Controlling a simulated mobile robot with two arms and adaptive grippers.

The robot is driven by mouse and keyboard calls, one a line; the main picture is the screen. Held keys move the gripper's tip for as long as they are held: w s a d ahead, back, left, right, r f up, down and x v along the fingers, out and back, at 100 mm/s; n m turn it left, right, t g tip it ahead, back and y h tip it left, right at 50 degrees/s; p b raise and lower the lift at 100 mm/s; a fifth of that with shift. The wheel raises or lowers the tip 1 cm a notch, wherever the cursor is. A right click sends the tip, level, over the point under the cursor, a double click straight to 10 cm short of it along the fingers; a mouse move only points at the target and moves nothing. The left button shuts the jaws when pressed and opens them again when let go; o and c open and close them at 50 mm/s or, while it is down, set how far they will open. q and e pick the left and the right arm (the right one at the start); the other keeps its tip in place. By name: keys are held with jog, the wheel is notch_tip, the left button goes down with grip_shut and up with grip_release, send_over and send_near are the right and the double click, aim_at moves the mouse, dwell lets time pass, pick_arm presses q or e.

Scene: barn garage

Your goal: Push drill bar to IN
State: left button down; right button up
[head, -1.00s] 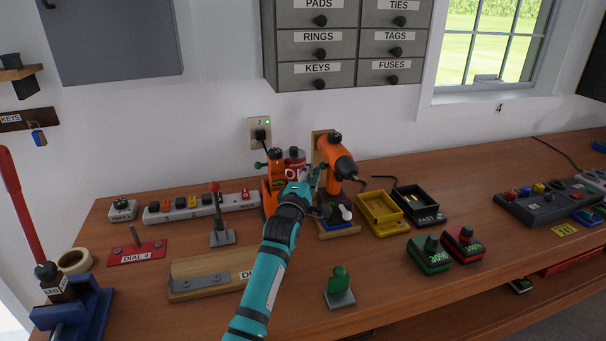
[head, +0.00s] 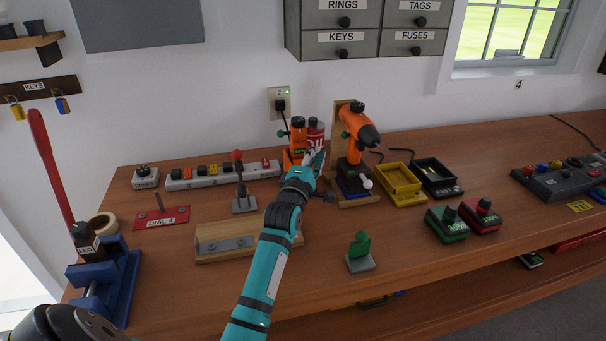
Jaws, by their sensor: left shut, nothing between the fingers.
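An orange drill (head: 357,125) with a black chuck stands upright on a wooden-backed stand at the back of the bench. A small white-tipped lever (head: 367,183) sticks out low on the stand. I cannot tell which part is the drill bar, and I read no IN mark. My right gripper is not in view.
A yellow tray (head: 400,184) and a black tray (head: 437,177) lie right of the drill. A wooden block (head: 220,243) and a green-handled piece (head: 360,250) are nearer the front.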

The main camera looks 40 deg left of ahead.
pick_arm(q)
jog(key=b+v, duration=0.1)
jog(key=v, duration=0.5)
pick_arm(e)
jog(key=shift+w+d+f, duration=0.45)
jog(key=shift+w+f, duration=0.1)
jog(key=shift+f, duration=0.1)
pick_arm(q)
jog(key=shift+s+d+f, duration=0.1)
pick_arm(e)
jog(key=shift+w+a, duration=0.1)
